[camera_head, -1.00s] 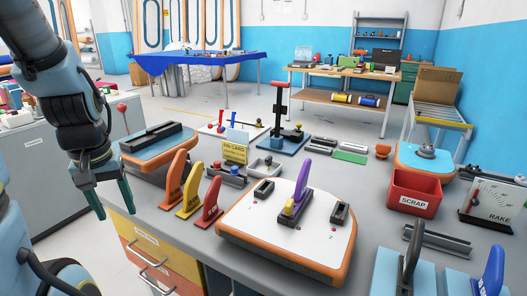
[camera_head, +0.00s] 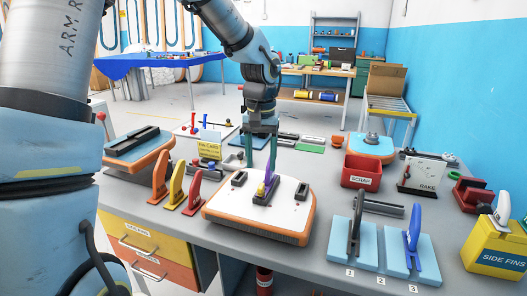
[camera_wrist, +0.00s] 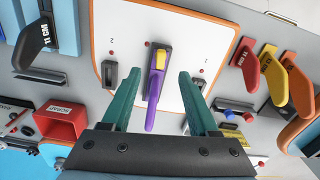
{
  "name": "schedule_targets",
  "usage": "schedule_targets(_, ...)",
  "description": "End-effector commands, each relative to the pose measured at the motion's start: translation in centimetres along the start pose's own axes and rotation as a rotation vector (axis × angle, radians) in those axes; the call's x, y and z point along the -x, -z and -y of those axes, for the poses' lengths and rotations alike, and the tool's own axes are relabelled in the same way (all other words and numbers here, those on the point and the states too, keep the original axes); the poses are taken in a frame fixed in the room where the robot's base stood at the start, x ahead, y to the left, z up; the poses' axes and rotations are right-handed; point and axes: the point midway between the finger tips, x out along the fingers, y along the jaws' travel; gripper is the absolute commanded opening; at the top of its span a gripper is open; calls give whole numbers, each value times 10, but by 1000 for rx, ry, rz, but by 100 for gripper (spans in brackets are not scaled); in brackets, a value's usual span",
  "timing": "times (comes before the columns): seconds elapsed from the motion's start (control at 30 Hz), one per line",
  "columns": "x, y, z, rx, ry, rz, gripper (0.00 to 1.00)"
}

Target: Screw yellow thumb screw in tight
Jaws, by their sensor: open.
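The yellow thumb screw (camera_wrist: 161,58) shows in the wrist view at the base of a purple fin (camera_wrist: 155,95), which stands in the middle slot of the white board with orange edge (camera_wrist: 115,22). Whether a finger touches the fin cannot be told.
Red, yellow and orange fins (camera_head: 176,184) stand left of the board. A red SCRAP bin (camera_head: 361,171) is at its right. Blue blocks (camera_head: 345,240) with upright fins stand at the front right. Black boxes (camera_head: 239,179) sit on the board beside the middle slot.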

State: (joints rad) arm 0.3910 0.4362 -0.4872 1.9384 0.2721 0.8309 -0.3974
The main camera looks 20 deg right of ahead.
Motion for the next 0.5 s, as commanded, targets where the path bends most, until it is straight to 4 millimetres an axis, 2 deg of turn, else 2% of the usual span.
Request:
schedule_targets(0.3, -55, -1, 0, -1, -1, 4, 60)
schedule_targets(0.5, -78, -1, 0, -1, 1, 3, 60)
